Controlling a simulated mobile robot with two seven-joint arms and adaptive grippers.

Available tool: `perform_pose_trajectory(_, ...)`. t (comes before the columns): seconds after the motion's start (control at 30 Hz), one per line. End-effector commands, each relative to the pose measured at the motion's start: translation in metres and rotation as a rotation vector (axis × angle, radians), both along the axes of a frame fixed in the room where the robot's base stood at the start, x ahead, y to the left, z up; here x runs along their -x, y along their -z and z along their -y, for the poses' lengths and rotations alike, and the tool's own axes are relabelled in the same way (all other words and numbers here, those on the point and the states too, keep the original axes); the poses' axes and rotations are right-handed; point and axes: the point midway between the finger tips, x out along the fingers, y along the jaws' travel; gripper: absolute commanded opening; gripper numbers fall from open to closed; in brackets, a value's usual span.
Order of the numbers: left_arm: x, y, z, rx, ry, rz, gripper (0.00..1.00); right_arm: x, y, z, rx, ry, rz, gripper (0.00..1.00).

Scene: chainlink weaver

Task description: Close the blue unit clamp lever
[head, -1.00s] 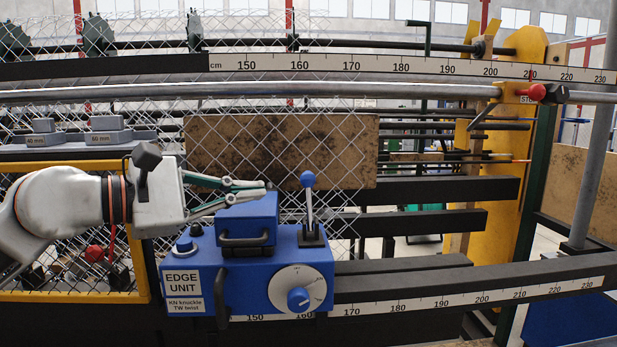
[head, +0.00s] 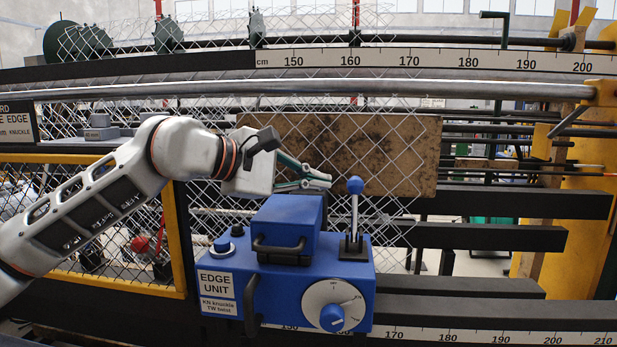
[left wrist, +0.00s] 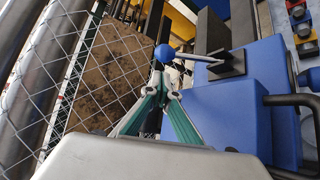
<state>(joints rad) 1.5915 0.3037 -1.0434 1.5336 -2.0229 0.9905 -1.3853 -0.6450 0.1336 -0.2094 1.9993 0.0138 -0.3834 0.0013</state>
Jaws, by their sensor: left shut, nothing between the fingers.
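The blue edge unit (head: 285,290) sits on the black rail in the head view. Its clamp lever (head: 354,213) has a blue ball knob and a metal rod, and stands upright in a black bracket on the unit's right part. My left gripper (head: 328,181) is above the unit's raised block, just left of the knob, with its fingers pointing right. It is shut and empty. In the left wrist view the fingertips (left wrist: 160,70) appear close to the lever's ball (left wrist: 164,54); I cannot tell whether they touch it. My right gripper does not show.
Chain-link mesh (head: 400,130) hangs behind the unit in front of a stained brown board (head: 370,150). A steel bar (head: 450,90) and a ruler run across above. The unit has black handles and a dial (head: 333,304). A yellow frame (head: 178,240) stands at left.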

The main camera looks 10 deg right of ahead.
Motion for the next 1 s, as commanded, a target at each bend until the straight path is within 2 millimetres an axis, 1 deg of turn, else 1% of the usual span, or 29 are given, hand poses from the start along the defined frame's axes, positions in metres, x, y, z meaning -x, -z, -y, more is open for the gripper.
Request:
perform_pose_trajectory(0.03, -0.003, 0.003, 0.010, 0.000, 0.002, -0.002, 0.00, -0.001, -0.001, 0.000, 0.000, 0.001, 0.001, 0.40)
perform_pose_trajectory(0.2, -0.015, 0.011, 0.031, 0.001, 0.001, -0.001, 0.00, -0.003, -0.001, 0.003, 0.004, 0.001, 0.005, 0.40)
perform_pose_trajectory(0.4, -0.022, 0.017, 0.045, 0.001, 0.000, -0.002, 0.00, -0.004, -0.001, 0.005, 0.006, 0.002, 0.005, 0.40)
perform_pose_trajectory(0.8, -0.023, 0.018, 0.047, 0.001, 0.001, 0.000, 0.00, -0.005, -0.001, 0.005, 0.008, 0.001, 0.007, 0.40)
perform_pose_trajectory(1.0, -0.024, 0.018, 0.042, 0.004, -0.001, 0.011, 0.00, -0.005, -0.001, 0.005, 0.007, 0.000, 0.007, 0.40)
